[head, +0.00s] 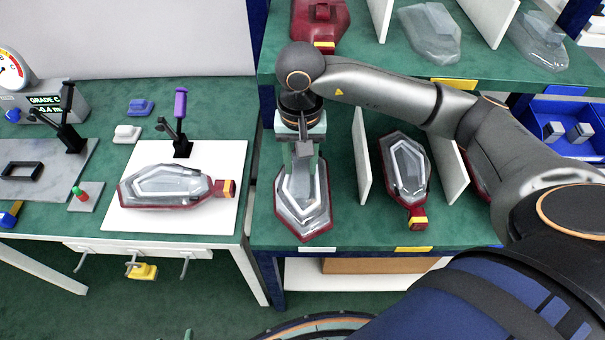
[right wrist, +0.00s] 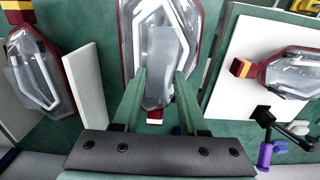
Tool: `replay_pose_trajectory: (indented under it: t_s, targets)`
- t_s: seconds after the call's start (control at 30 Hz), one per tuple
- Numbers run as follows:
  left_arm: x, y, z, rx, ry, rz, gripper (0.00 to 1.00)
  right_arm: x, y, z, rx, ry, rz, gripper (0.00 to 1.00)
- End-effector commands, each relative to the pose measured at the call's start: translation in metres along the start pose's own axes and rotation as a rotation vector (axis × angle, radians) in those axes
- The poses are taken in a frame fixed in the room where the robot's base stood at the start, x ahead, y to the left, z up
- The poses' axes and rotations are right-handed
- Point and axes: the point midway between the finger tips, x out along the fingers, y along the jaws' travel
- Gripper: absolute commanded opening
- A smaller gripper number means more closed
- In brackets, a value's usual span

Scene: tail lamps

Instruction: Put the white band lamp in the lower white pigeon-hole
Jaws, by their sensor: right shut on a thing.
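The white band lamp (head: 318,215), a clear lens on a dark red body, is held by my right gripper (head: 304,165) in the left bay of the lower shelf. In the right wrist view its white band (right wrist: 155,122) shows between the green fingers (right wrist: 158,95), which are shut on the lamp's narrow end. The lower white pigeon-hole (head: 268,215) has a white label (head: 318,249) on its front edge. The lamp lies lengthwise over its green floor, wide end toward the front. I cannot tell whether it touches the floor. My left gripper is not in view.
A white divider (head: 361,165) stands right of the lamp, with a yellow band lamp (head: 406,170) in the bay beyond. Another yellow band lamp (head: 165,187) lies on a white mat (head: 190,222) on the left bench. The upper shelf (head: 375,62) holds more lamps.

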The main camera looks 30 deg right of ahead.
Motion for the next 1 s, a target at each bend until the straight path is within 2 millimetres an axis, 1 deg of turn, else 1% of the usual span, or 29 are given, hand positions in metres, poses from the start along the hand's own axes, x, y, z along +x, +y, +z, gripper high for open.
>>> replay_pose_trajectory:
  t_s: [0.03,0.1,0.2,0.47,0.6,0.63,0.87,0.9,1.0]
  targets:
    - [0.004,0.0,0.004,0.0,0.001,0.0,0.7,0.008,0.005,-0.002,0.003,0.0,0.002,0.0]
    - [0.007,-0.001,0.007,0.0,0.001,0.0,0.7,0.021,0.004,-0.001,0.0,-0.004,0.003,0.0]
    - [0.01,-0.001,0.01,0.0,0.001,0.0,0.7,0.034,0.004,-0.001,0.0,-0.002,0.001,0.0]
    - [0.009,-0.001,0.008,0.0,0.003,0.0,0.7,0.034,0.003,-0.002,0.0,0.001,0.0,0.0]
    - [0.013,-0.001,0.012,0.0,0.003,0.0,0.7,0.039,0.003,-0.002,0.0,0.001,0.0,0.0]
    - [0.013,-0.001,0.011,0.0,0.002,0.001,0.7,0.038,0.003,-0.001,0.0,0.0,0.001,0.44]
    - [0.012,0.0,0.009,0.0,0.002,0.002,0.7,0.038,0.003,-0.001,0.001,-0.001,0.002,0.7]
    - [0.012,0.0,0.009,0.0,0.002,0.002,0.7,0.038,0.003,-0.001,0.001,-0.001,0.002,0.72]
    - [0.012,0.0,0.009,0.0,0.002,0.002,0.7,0.037,0.003,-0.001,0.001,-0.001,0.002,0.72]
